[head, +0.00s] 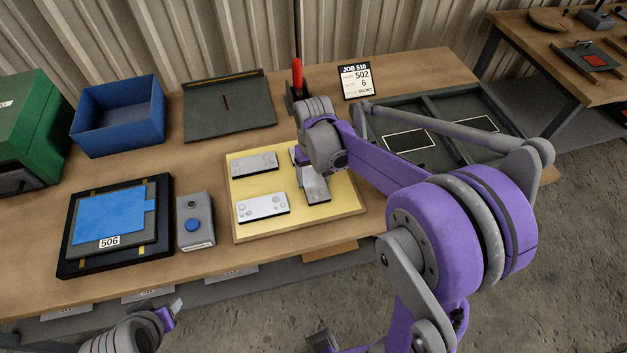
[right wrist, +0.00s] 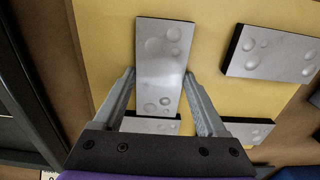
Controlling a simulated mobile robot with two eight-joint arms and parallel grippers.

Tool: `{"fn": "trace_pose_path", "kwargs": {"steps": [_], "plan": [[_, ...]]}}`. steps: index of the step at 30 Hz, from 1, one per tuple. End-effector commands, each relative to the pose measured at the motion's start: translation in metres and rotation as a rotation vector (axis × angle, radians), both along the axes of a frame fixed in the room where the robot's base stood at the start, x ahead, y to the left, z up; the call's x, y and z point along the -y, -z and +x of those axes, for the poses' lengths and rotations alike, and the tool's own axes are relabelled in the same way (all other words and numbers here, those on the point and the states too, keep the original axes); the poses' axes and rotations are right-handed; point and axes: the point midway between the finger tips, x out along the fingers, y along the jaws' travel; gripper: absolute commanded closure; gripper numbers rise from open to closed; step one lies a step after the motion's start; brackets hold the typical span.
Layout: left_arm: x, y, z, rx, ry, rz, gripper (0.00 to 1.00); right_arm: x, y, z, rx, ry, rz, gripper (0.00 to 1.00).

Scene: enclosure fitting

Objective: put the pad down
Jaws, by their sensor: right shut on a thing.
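A grey metal pad with round dimples (right wrist: 158,66) is between the fingers of my right gripper (right wrist: 158,88) in the right wrist view. The head view shows this pad (head: 316,189) over the right part of a yellow board (head: 335,219). I cannot tell whether it touches the board. My right gripper (head: 312,172) is shut on it and mostly hidden by its own arm. Similar plates lie on the board at far left (head: 255,163) and near left (head: 262,207); another (right wrist: 150,125) shows partly behind the held pad. My left gripper (head: 172,307) is low at the left, its jaws unclear.
A button box (head: 195,222) and a black tray with a blue sheet (head: 70,262) stand left of the board. A blue bin (head: 118,118), a dark plate (head: 228,108), a red-handled clamp (head: 297,78) and a job card (head: 356,82) are behind. A dark divided tray (head: 450,110) is right.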

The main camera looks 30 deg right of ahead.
Motion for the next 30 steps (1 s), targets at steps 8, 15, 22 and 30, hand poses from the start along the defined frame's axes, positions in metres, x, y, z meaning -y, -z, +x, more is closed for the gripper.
{"fn": "trace_pose_path", "kwargs": {"steps": [8, 15, 22, 30], "plan": [[0.0, -0.002, 0.001, 0.001, 0.0, 0.0, 0.5, 0.0, -0.016, 0.0, 0.0, 0.0, 0.0, 1.0], [0.0, -0.006, 0.002, 0.004, 0.0, 0.0, 0.5, 0.0, -0.065, 0.0, 0.001, 0.0, 0.0, 1.0], [0.0, -0.008, 0.003, 0.005, 0.0, 0.0, 0.5, 0.0, -0.096, 0.0, 0.0, 0.0, 0.0, 1.0], [0.0, -0.008, 0.003, 0.005, 0.0, 0.0, 0.5, 0.0, -0.101, 0.0, 0.0, 0.011, 0.0, 1.0]]}}
